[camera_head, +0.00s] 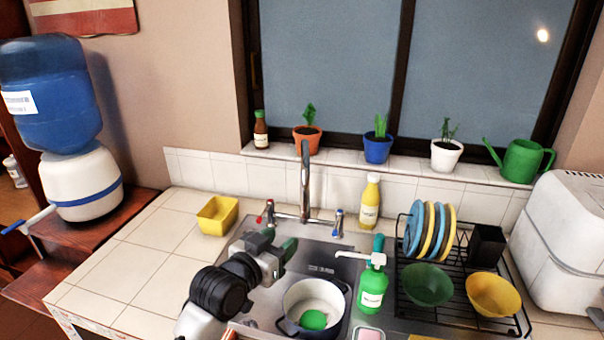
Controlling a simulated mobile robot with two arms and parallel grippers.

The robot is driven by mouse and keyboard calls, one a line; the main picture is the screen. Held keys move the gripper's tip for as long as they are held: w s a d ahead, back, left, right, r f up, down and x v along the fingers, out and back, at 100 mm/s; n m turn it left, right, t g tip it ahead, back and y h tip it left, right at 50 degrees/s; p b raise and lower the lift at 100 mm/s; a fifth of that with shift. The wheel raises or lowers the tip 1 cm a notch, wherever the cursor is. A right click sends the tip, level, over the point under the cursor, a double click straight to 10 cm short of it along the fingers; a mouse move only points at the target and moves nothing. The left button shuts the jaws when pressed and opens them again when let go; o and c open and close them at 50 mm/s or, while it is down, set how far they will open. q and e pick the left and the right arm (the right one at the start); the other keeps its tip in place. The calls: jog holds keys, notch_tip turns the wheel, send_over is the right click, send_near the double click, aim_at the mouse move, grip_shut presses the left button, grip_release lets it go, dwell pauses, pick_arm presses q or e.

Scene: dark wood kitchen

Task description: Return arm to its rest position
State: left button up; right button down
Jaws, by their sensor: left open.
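My left arm comes up from the bottom of the picture, with a white link and a black wrist joint. Its left gripper (284,250) is over the left part of the sink (325,252), just left of and above a pot. The gripper is open, with nothing visible in it. The white pot (301,297) with dark handles sits in the sink and has a green item (313,319) inside. My right gripper does not show.
The faucet (305,185) stands behind the gripper. A green soap bottle (372,287), yellow bottle (370,203) and dish rack (407,297) are to the right. A yellow container (217,215) stands at left. The tiled counter (140,260) is clear at left.

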pick_arm(q)
jog(key=s+a+f+n+g+y, duration=0.1)
jog(key=s+a+f+g+y, duration=0.1)
jog(key=s+f, duration=0.45)
jog(key=s+a+f+g+y, duration=0.2)
jog(key=s+f+g, duration=0.1)
jog(key=s+f, duration=0.35)
jog(key=s+a+f+n+g+y, duration=0.1)
jog(key=s+a+f+g+y, duration=0.2)
jog(key=s, duration=0.7)
jog(key=s+a+f+n+g+y, duration=0.1)
jog(key=s+a+f+g, duration=0.3)
jog(key=s, duration=0.6)
notch_tip(320, 180, down, 26)
jog(key=s, duration=0.1)
jog(key=s+a+f+g, duration=0.1)
jog(key=s+f, duration=0.7)
jog(key=s+a+f+b, duration=0.1)
jog(key=s+a+f, duration=0.1)
jog(key=s+f, duration=0.6)
jog(key=shift+s+a+f+g, duration=0.15)
jog(key=shift+a+g, duration=0.15)
jog(key=shift+g, duration=0.1)
